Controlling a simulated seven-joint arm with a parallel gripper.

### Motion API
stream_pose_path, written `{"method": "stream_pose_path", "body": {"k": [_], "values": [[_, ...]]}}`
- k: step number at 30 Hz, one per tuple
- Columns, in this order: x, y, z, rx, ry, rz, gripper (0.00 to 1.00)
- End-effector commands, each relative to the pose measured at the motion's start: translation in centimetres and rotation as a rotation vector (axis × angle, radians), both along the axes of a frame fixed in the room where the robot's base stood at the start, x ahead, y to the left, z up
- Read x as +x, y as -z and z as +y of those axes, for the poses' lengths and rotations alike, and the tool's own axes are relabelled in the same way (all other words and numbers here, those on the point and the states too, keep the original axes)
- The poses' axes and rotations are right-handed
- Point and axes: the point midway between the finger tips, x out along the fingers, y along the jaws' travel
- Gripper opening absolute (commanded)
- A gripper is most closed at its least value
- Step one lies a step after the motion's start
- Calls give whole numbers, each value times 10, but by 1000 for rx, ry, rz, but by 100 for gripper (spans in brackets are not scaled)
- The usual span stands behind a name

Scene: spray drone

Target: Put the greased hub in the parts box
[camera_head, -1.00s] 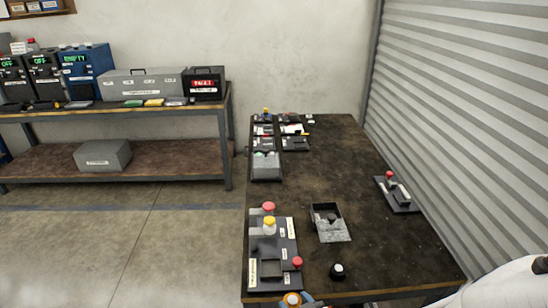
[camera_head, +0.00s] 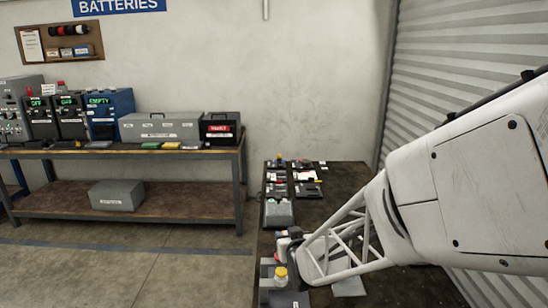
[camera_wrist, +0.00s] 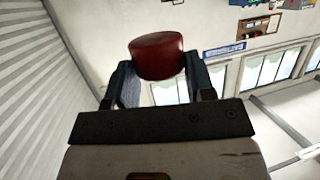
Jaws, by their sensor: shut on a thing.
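In the wrist view my gripper (camera_wrist: 160,82) is shut on a dark red, rounded thing (camera_wrist: 157,55), which sits between its two blue-grey fingers. I cannot tell from its look whether this is the greased hub. In the head view my arm reaches in from the right, and my gripper (camera_head: 291,237) is small and partly hidden above the near left of the dark table (camera_head: 345,182). No label for the parts box can be read. A grey tray (camera_head: 349,287) on the table, partly hidden behind my arm, may be it.
A yellow-topped knob (camera_head: 280,273) stands on the panel at the table's near left. A grey bin (camera_head: 279,213) and several small parts line the table's left side. A shelf bench (camera_head: 125,153) stands at the left. The shutter wall (camera_head: 440,60) is at the right.

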Motion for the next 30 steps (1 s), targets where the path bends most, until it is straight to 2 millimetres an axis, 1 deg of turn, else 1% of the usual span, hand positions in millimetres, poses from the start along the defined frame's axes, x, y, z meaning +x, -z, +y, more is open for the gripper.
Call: {"method": "stream_pose_path", "body": {"k": [1, 3, 8, 17, 30], "values": [[17, -5, 0, 0, 9, 1, 23], [37, -9, -1, 0, 19, 1, 23], [76, -9, -5, -2, 41, 3, 23], [141, 4, -18, 0, 81, 2, 23], [233, 31, -43, -1, 133, 1, 23]]}}
